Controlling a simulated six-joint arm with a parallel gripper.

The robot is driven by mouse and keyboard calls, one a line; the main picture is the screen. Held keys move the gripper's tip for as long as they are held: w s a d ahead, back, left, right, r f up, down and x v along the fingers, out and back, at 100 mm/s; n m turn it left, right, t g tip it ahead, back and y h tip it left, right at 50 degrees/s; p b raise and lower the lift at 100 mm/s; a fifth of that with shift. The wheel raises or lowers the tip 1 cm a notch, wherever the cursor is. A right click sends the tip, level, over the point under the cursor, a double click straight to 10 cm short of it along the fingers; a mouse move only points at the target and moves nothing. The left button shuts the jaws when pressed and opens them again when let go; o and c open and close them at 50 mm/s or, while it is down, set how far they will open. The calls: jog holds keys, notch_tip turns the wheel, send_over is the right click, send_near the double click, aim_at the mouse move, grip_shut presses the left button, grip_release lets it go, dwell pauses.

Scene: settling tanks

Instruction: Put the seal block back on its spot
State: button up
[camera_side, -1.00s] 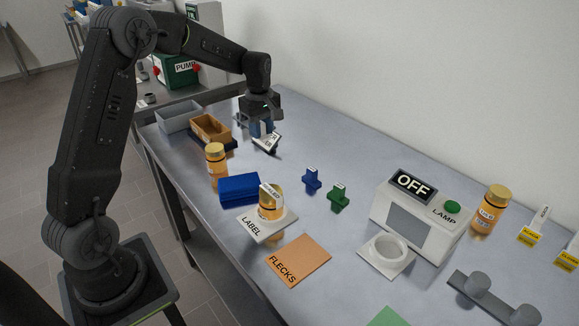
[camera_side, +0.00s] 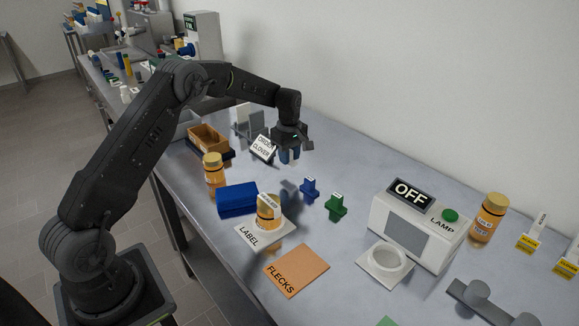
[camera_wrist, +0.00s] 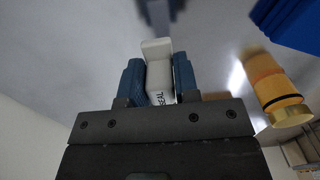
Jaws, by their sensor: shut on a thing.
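My gripper (camera_side: 289,157) is raised over the rear part of the bench, to the right of the small order sign (camera_side: 262,148). In the wrist view my gripper (camera_wrist: 159,80) is shut on a white seal block (camera_wrist: 159,76), with one blue finger on each side of it. Part of the word SEAL shows on the block near the palm. In the side view the block is hidden by the gripper and cannot be made out. I cannot tell which place is the block's spot.
A blue peg (camera_side: 310,187) and a green peg (camera_side: 336,206) stand in front of my gripper.

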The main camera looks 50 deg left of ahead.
aim_at(290, 166)
jog(key=shift+f, duration=2)
jog(key=shift+f, duration=0.1)
jog(key=shift+f, duration=0.1)
jog(key=o, duration=0.9)
